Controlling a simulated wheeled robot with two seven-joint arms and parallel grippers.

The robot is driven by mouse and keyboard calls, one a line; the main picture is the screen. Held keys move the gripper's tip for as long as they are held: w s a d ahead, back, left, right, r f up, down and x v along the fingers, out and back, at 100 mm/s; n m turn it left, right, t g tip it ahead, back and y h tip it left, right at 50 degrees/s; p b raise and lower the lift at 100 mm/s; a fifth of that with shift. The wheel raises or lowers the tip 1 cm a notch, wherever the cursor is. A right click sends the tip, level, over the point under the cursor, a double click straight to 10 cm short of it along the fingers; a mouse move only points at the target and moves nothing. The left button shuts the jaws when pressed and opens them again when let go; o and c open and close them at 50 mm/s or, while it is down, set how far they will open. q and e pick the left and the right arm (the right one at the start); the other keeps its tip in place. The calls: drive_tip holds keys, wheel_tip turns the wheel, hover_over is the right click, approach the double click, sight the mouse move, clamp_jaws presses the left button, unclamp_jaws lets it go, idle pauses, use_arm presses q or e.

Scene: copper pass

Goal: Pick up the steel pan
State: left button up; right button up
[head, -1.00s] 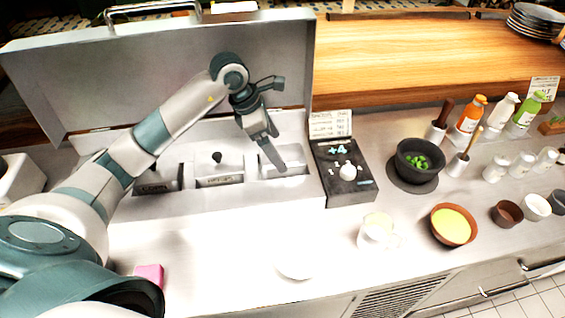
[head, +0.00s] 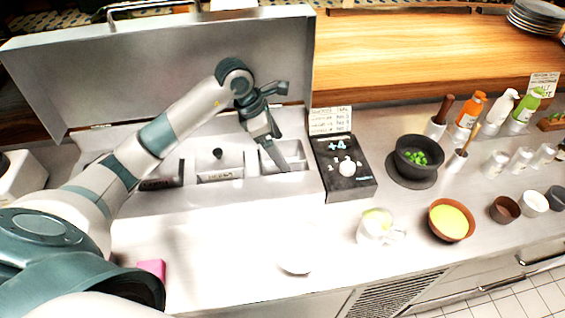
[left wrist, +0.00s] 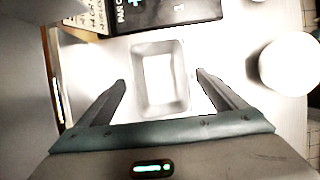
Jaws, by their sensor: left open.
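The steel pan (left wrist: 160,48) is a small, open rectangular pan with a bright, empty-looking inside. In the head view the pan (head: 297,155) sits in the rightmost opening of the steel counter unit, partly hidden by my gripper. My left gripper (head: 281,167) points down over it. In the left wrist view the open fingers of my left gripper (left wrist: 160,80) stand on either side of the pan, with a gap on each side. I cannot tell how far above the rim the fingertips are. My right gripper is not in view.
A raised steel lid (head: 170,75) stands behind the unit. A dark box (head: 345,185) with a white knob is close right of the pan. A dark bowl (head: 408,150), a yellow-filled bowl (head: 451,221) and a glass cup (head: 373,228) stand further right.

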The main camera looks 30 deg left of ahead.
use_arm(q)
drive_tip(key=shift+f+b, duration=0.2)
drive_tip(key=shift+b, duration=0.2)
idle(0.3)
drive_tip(key=c, duration=1.6)
drive_tip(key=shift+o, duration=0.2)
drive_tip(key=shift+r+p, duration=0.35)
drive_tip(key=shift+p, duration=0.2)
drive_tip(key=s+d+r+b, duration=0.6)
drive_tip(key=s+d+r, duration=0.1)
drive_tip(key=d+r, duration=0.2)
drive_tip(key=shift+s+r, duration=0.15)
drive_tip(key=shift+r, duration=0.75)
